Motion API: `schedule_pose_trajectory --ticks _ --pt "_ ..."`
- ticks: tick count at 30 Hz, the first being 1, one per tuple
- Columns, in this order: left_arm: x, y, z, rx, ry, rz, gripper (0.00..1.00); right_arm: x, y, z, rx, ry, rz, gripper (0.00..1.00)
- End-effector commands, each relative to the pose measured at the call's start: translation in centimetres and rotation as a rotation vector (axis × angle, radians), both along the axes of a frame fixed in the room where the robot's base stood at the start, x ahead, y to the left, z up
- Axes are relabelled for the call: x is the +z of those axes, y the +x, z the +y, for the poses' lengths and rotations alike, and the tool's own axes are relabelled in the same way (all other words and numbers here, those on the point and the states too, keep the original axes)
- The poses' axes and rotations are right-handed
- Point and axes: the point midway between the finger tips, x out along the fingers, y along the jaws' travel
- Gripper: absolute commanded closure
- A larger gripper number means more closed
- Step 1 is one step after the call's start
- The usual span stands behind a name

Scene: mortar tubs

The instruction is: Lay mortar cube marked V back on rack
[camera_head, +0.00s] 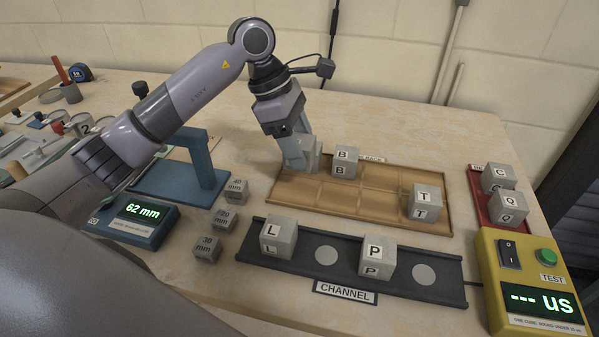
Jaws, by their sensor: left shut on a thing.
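My left gripper (302,158) is shut on a grey cube (312,155) at the back left corner of the wooden rack (300,205). The fingers cover much of this cube and no letter on it can be read. It is low over the rack; I cannot tell whether it touches it. Cube B (345,162) sits in the rack just right of the gripper. Cube T (425,202) sits at the rack's front right. My right gripper is not in view.
Cubes L (278,238) and P (377,258) stand on the dark channel (327,277) in front. Cubes C (500,177) and Q (508,207) are on a red tray (477,184). A yellow tester (497,300), blue gauge (127,222) and several small marked blocks (224,220) flank the rack.

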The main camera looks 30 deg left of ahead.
Motion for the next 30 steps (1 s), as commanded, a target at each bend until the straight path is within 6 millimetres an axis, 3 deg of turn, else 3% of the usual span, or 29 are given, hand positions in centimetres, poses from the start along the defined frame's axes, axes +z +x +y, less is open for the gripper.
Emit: schedule_pose_trajectory --ticks 3,8,15,29,30 --pt "-2.0 0.0 0.0 0.0 -0.001 0.001 0.83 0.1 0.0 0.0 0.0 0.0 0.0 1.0" --pt "-3.1 0.0 0.0 0.0 -0.002 -0.001 0.83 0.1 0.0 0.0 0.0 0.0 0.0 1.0" --pt "-6.6 0.0 0.0 0.001 -0.002 0.0 0.83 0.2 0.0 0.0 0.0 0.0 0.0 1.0" --pt "-7.6 0.1 0.0 0.0 0.0 -0.003 0.83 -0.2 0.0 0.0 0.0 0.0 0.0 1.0" --pt "-7.5 0.0 0.0 0.001 0.0 -0.002 0.29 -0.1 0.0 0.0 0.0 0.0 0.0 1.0"
